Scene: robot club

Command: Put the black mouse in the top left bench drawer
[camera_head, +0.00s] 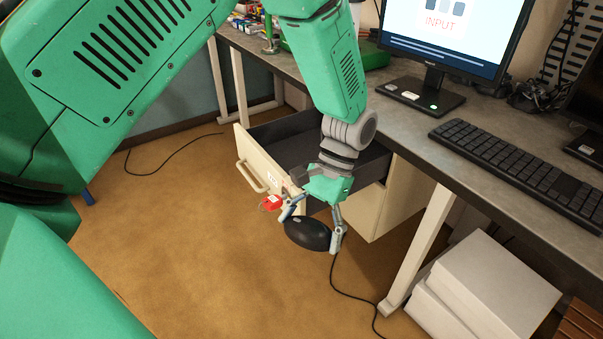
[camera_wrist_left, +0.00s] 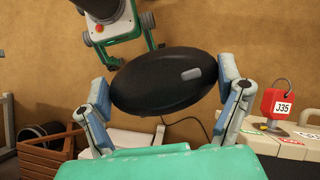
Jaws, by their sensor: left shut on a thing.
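The black mouse (camera_head: 308,235) is held between the fingers of my left gripper (camera_head: 313,228). In the left wrist view the mouse (camera_wrist_left: 165,81) fills the space between the two fingertips of the gripper (camera_wrist_left: 168,85). The top bench drawer (camera_head: 262,166) is pulled open under the desk, with a cream front, a handle and a dark inside. The gripper and mouse are in front of the drawer, outside its opening, near the right end of its front. The arm hides part of the drawer's inside.
A red tag (camera_head: 271,202) hangs by the drawer front. The desk (camera_head: 408,112) above carries a monitor (camera_head: 455,35) and keyboard (camera_head: 520,165). White boxes (camera_head: 490,290) stand on the floor at the right. A black cable (camera_head: 352,296) trails below the mouse.

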